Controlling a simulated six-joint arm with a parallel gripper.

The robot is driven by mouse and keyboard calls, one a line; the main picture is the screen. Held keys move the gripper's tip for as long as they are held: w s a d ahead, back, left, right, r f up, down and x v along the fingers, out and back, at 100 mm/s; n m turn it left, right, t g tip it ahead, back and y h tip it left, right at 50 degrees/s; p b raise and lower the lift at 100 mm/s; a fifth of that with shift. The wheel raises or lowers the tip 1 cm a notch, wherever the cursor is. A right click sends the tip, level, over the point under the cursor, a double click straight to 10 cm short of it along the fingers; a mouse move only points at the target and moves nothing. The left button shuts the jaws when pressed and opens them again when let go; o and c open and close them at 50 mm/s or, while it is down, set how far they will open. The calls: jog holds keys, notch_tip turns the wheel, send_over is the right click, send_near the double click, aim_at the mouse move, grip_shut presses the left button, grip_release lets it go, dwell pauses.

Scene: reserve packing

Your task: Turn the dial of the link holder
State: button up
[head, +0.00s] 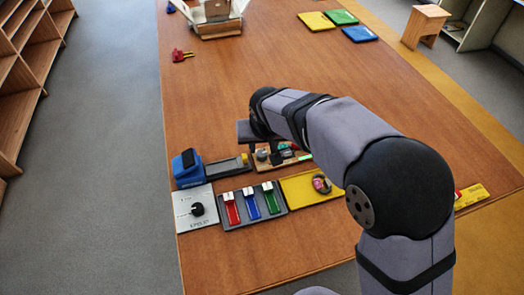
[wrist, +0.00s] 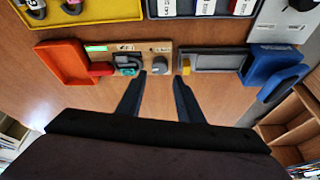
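The link holder is a wooden board (wrist: 145,48) with small labels, and it also shows in the head view (head: 264,166). A grey round dial (wrist: 160,66) sits near its right end in the wrist view. A dark part with a teal piece (wrist: 128,66) is left of the dial, and a green light strip (wrist: 96,48) is at the left. My gripper (wrist: 160,78) is open and empty. Its fingertips are just short of the dial in the picture, one to each side; contact is not visible. In the head view my arm hides most of the gripper.
A grey tray with a yellow knob (wrist: 187,68) and a blue unit (wrist: 268,66) stand close right of the board. An orange tray (wrist: 62,60) is left. A slotted tray (head: 280,211), yellow tray (head: 300,199) and white knob panel (head: 190,218) sit nearby. The mid-table is clear.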

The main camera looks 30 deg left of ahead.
aim_at(262, 153)
jog(key=shift+p+x, duration=1.15)
jog(key=shift+x, duration=2.25)
jog(key=c, duration=0.8)
jog(key=shift+o, duration=0.2)
jog(key=shift+f, duration=0.1)
